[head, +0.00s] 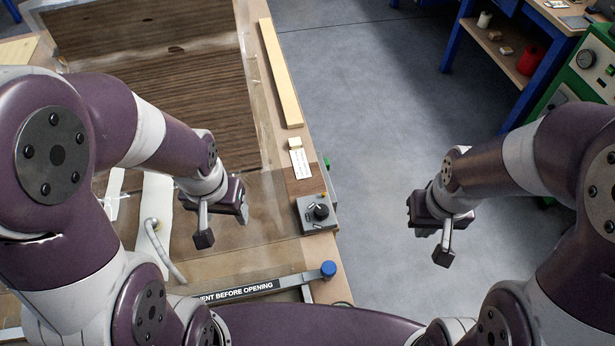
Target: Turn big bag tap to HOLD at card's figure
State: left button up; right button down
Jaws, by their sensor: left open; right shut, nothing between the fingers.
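The big bag (262,225) is clear film over a dark striped wood panel (160,90) on the table at left. A grey box with a black knob, which looks like the tap (320,211), sits at the table's right edge; its position marks are too small to read. A small white card (300,163) lies behind it, its writing unreadable. My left gripper (222,224) is open and empty above the bag, left of the tap and apart from it. My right gripper (438,243) is shut and empty above the floor, well right of the tap.
A pale wooden strip (281,75) lies along the table's right edge. A bar marked "ENT BEFORE OPENING" (240,290) and a blue knob (328,269) are at the front. A green machine with a round gauge (586,59) stands at right. The floor between is clear.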

aim_at(321, 211)
jog(key=k+l, duration=0.15)
jog(key=k, duration=0.25)
jog(key=k+l+u, duration=0.1)
jog(key=k, duration=0.3)
jog(key=i+l, duration=0.2)
jog(key=l, duration=0.15)
jog(key=i+l, duration=0.15)
jog(key=l, duration=0.15)
jog(key=i+l, duration=0.2)
jog(key=l, duration=0.15)
jog(key=i+l, duration=0.15)
jog(key=l, duration=0.15)
